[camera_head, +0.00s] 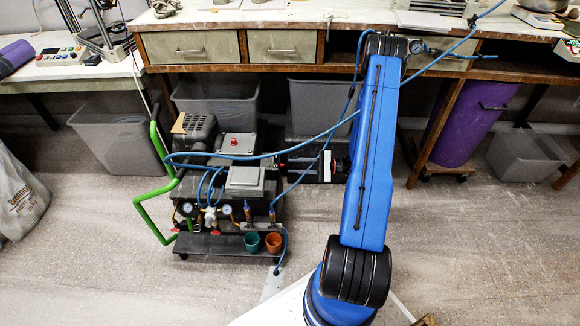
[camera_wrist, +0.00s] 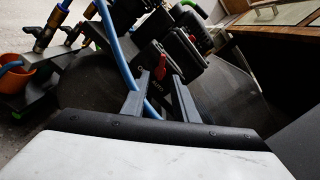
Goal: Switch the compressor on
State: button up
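The compressor (camera_head: 200,135) stands on a dark cart with a green handle, left of my blue arm in the head view. In the wrist view a red switch lever (camera_wrist: 161,66) sits on a dark box (camera_wrist: 181,60), with small white lettering just below it. My gripper (camera_wrist: 160,76) points at this box with its two fingers apart. The red lever appears between the fingertips; whether they touch it I cannot tell. Nothing is held.
A blue hose (camera_wrist: 122,60) passes close by the left finger. An orange pot (camera_head: 273,243) and a teal pot (camera_head: 252,242) stand at the cart's front. A workbench (camera_head: 285,16) runs behind, with grey bins (camera_head: 215,97) beneath.

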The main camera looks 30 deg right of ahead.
jog(key=shift+x, duration=1.25)
grip_shut()
jog(key=shift+m, duration=7.9)
